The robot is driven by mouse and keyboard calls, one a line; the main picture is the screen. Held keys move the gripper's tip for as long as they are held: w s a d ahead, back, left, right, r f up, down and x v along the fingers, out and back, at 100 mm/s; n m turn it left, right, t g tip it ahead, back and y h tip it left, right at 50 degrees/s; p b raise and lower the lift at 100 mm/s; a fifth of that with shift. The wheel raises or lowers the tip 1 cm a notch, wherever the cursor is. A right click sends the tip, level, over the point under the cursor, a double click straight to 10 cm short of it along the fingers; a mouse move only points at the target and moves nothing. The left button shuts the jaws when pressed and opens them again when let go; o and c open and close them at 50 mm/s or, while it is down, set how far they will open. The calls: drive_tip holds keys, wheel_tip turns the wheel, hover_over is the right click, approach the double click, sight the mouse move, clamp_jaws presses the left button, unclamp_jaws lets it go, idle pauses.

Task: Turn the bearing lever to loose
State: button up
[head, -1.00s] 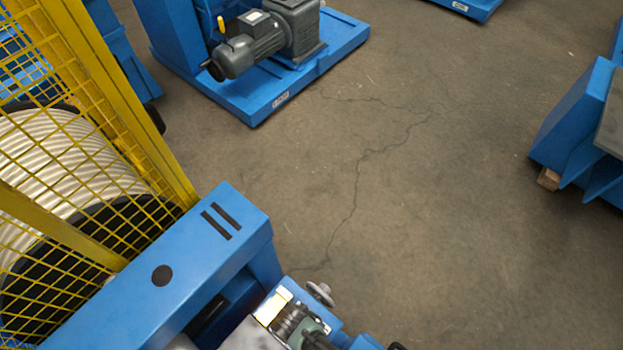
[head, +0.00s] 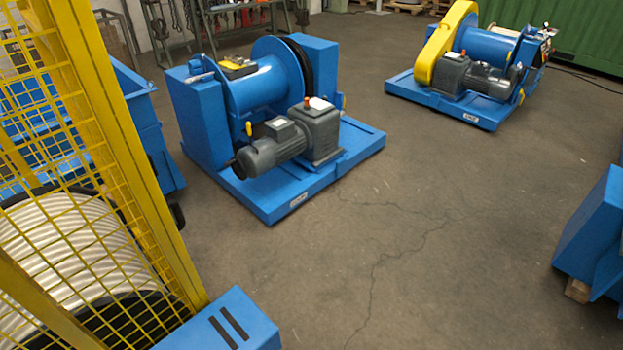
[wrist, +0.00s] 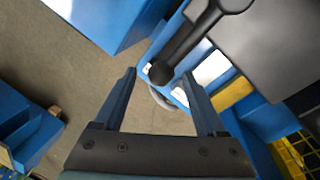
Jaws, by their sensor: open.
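In the wrist view, a dark grey lever (wrist: 187,47) with a rounded end runs down and left from a round hub at the top. I take it to be the bearing lever. Its rounded end appears between the fingertips of my gripper (wrist: 160,76), which is open. I cannot tell whether either finger touches it or how far apart they are in depth. No marking for loose can be read. The lever and my gripper are not in the head view.
A curved metal rim (wrist: 160,98) shows beyond the fingers. The head view shows a yellow mesh guard (head: 100,150) around a cable reel, a blue frame (head: 245,325), a blue winch (head: 265,80), and another winch with a yellow cover (head: 440,48). Open floor (head: 450,230) lies between.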

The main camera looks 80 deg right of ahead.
wheel_tip(320, 180, up, 11)
drive_tip(key=w, duration=0.2)
drive_tip(key=shift+r, duration=0.2)
drive_tip(key=shift+w, duration=0.15)
idle(0.5)
